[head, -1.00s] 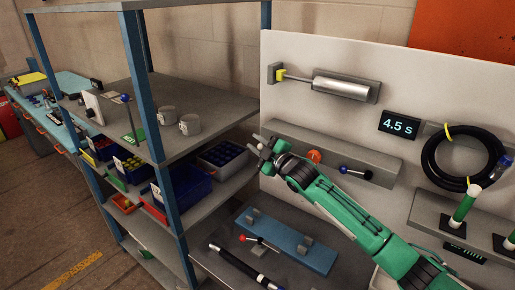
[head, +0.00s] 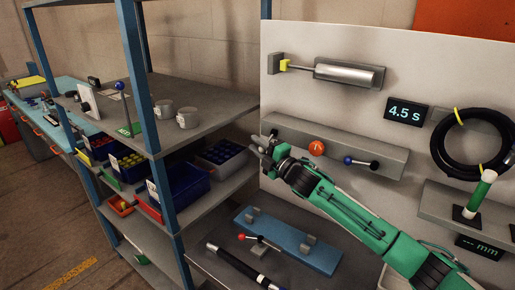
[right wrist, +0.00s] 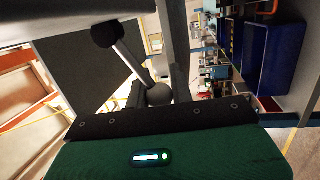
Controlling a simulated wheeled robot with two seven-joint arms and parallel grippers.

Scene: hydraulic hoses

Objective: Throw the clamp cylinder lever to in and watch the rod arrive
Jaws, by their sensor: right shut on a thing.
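The silver clamp cylinder (head: 350,74) is mounted on the white panel. Its thin rod stretches left to a yellow end piece (head: 284,65) at a grey block. A grey lever bar (head: 395,158) below carries an orange-red round knob (head: 316,148) and a blue-knobbed lever (head: 348,160) pointing left from its hub. My right gripper (head: 265,143) is at the bar's left end. In the right wrist view it (right wrist: 157,90) is shut on a lever's dark ball (right wrist: 158,95), whose metal rod runs to a black hub (right wrist: 108,35). That lever is hidden in the head view. My left gripper is out of view.
A display (head: 405,112) reads 4.5 s. A coiled black hose (head: 440,150) hangs at the right. A shelf rack with blue posts (head: 135,75) stands close left of my gripper, with mugs (head: 188,117) and bins. A blue plate (head: 290,240) lies below the bar.

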